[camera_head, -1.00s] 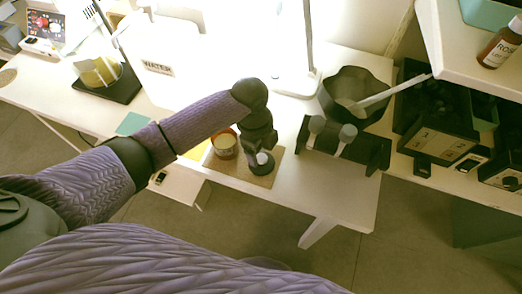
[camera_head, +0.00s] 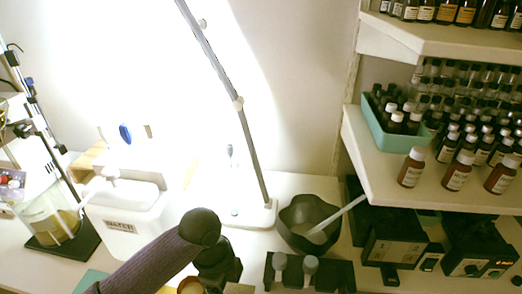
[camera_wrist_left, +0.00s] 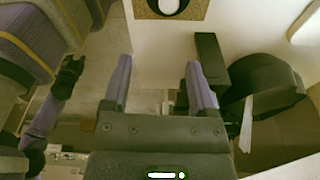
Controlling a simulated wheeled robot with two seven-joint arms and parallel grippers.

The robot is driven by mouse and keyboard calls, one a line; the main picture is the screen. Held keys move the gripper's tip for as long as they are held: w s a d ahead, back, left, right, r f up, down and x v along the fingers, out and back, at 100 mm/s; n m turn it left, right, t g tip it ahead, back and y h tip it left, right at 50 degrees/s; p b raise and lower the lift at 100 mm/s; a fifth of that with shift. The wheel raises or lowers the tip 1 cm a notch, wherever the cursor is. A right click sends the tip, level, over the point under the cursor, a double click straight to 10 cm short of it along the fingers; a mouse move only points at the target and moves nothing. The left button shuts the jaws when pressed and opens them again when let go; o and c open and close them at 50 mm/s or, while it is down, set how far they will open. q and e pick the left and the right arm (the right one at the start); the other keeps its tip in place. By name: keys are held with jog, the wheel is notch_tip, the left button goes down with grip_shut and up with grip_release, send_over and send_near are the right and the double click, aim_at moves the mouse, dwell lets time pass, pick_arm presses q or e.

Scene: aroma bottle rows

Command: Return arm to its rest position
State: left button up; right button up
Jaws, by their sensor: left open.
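My left arm comes into the head view from the bottom left, its purple forearm reaching over the bench. My left gripper is mostly below the frame there, behind its dark wrist. In the left wrist view my left gripper (camera_wrist_left: 158,88) is open, with two purple fingers apart and nothing between them. Beyond the fingers are the bench edge and the floor. At the left of that view a purple limb with a dark end (camera_wrist_left: 70,72) seems to be my right arm. Its jaw state is too small to tell.
A black bowl (camera_head: 301,231) and black rack (camera_head: 335,273) stand right of my left wrist. A white water container (camera_head: 128,223) and a lamp stand (camera_head: 259,213) are behind. Shelves with brown bottles (camera_head: 457,172) overhang at right. A tan mat (camera_wrist_left: 201,9) lies on the bench.

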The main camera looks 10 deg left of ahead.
pick_arm(q)
jog(key=s+d+f+n+t+h, duration=0.1)
jog(key=s+d+f+n, duration=0.2)
jog(key=s+n, duration=0.45)
jog(key=s+a+n+t+y, duration=0.2)
jog(key=s+a+n+y, duration=0.1)
jog(key=s+a+n, duration=0.6)
jog(key=s+d+f+g, duration=0.1)
jog(key=s+f, duration=0.1)
jog(key=f, duration=0.7)
jog(key=s+f, duration=0.2)
jog(key=f, duration=0.6)
jog(key=s+a+f+g, duration=0.1)
jog(key=s+a+f, duration=0.2)
jog(key=s+f, duration=0.7)
jog(key=s, duration=0.3)
jog(key=shift+f+g, duration=0.3)
jog(key=shift+n, duration=0.25)
